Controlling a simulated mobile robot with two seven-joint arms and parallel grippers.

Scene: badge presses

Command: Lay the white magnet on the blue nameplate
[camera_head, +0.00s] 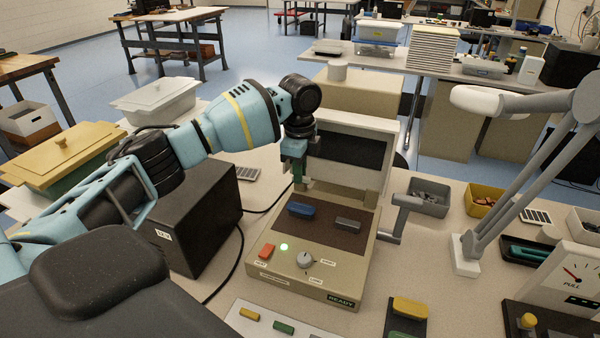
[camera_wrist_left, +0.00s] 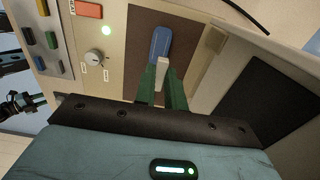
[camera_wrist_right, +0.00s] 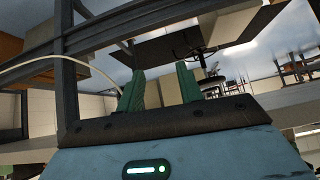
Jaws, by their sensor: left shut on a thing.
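The blue nameplate (camera_head: 301,210) lies on the brown bed of the badge press, left of a grey bar. It also shows in the left wrist view (camera_wrist_left: 161,42), just beyond my fingertips. My left gripper (camera_head: 299,175) is over the rear of the bed, behind and above the nameplate. It is shut on the white magnet (camera_wrist_left: 161,76), a small pale block between the green fingers. I cannot tell how far the magnet is above the nameplate. My right gripper (camera_wrist_right: 160,82) is open and empty, away from the press.
The press (camera_head: 333,270) has a red button, a green light, a knob and an upright dark panel behind. A black box (camera_head: 190,228) stands left of it, a lamp (camera_head: 464,255) right. Coloured blocks lie in front. A grey bin (camera_head: 428,205) stands behind right.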

